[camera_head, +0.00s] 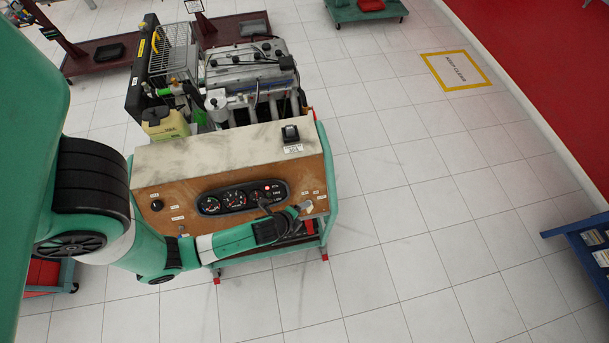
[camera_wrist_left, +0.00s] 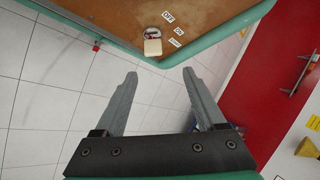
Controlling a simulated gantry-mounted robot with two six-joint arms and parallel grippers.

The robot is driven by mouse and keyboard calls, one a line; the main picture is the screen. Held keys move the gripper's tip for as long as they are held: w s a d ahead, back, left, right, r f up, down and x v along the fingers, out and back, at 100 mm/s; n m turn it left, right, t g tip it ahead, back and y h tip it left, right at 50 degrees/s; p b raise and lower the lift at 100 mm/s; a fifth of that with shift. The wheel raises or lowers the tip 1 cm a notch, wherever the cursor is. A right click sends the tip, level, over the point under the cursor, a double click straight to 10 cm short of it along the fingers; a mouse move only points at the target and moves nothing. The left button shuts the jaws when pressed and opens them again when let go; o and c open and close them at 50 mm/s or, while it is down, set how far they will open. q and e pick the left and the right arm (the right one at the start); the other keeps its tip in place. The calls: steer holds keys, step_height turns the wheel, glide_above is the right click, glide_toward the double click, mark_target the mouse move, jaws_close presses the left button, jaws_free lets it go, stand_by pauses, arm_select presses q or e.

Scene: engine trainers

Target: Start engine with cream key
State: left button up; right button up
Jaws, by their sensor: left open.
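The cream key (camera_wrist_left: 152,47) shows in the left wrist view as a small pale block at a round metal ignition switch (camera_wrist_left: 153,30) on the brown panel. Small white labels sit beside it; one seems to read OFF. My left gripper (camera_wrist_left: 160,76) is open, with nothing between its fingers. Its fingertips lie below the key in that view, apart from it, either side of its line. In the head view my left gripper (camera_head: 303,207) is at the right end of the control panel (camera_head: 170,190); the key is hard to make out there. My right gripper is not in view.
The engine trainer has gauges (camera_head: 235,199) on its panel and a black switch box (camera_head: 290,134) on its top. The engine (camera_head: 250,70) stands behind. A green rail (camera_wrist_left: 220,40) edges the panel. The tiled floor to the right is clear up to a blue rack (camera_head: 590,245).

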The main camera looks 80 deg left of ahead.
mark_target(309, 208)
arm_select(q)
steer(key=b+x, duration=0.1)
steer(key=x, duration=0.3)
steer(key=s+b+x, duration=0.1)
steer(key=x, duration=0.2)
steer(key=b+x, duration=0.2)
steer(key=x, duration=0.2)
steer(key=shift+a+f, duration=0.15)
steer(key=shift+f, duration=0.5)
jaws_close()
